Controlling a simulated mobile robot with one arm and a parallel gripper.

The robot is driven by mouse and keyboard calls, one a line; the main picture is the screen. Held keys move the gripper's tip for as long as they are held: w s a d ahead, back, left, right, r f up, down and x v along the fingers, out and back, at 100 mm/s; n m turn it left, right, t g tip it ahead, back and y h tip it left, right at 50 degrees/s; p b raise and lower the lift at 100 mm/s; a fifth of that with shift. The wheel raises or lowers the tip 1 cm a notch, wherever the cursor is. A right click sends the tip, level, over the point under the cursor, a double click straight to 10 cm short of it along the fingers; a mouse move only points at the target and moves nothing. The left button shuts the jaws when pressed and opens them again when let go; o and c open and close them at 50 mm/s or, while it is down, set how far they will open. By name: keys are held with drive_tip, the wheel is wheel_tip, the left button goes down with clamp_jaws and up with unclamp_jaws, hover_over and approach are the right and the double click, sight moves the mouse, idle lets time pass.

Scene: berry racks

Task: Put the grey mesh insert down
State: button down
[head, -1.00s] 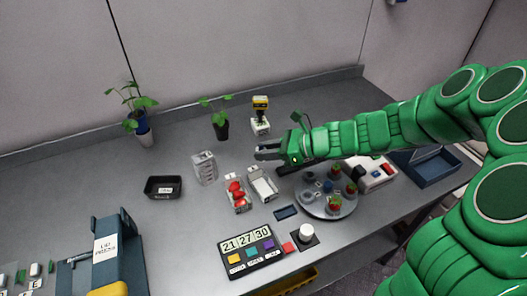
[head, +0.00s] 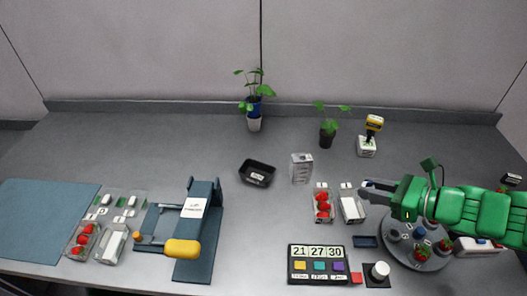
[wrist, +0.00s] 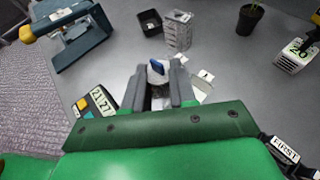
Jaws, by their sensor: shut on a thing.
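My gripper (head: 367,188) is at the right of the head view, above the bench near the white tray (head: 351,209). In the wrist view my gripper (wrist: 160,76) has its two dark fingers close together on a small pale grey piece with a blue part, which I take for the grey mesh insert (wrist: 157,78). The fingers hide much of it, and its mesh cannot be made out. The piece appears held above the bench. The white tray lies just below and left of the fingertips in the head view.
A punnet of red berries (head: 322,204) lies left of the white tray. Clear stacked boxes (head: 301,168) and a black bin (head: 257,173) stand behind. A round grey turntable (head: 420,262) is under my arm. A blue press (head: 199,235) stands left. Bench between press and bin is clear.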

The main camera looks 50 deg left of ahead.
drive_tip(key=shift+w+a+f+g, duration=0.15)
drive_tip(key=shift+a+g, duration=0.15)
drive_tip(key=shift+a, duration=0.35)
drive_tip(key=s+a+n+g+h, duration=0.1)
drive_tip(key=a+n+g, duration=0.3)
drive_tip(key=a, duration=1.3)
drive_tip(key=s+a+n+g+h, duration=0.3)
drive_tip(key=s+a, duration=0.8)
drive_tip(key=a, duration=0.5)
hover_over(233, 150)
drive_tip(key=d, duration=0.1)
drive_tip(key=f, duration=0.7)
drive_tip(key=shift+s+d+f, duration=0.15)
drive_tip(key=shift+s+f, duration=0.15)
drive_tip(key=shift+s, duration=0.05)
drive_tip(key=shift+w+a+f, duration=0.3)
drive_tip(key=shift+a+f, duration=0.25)
drive_tip(key=shift+f, duration=0.15)
drive_tip(key=shift+w+a+f, duration=0.1)
drive_tip(key=shift+a+f, duration=0.05)
drive_tip(key=shift+f, duration=1.6)
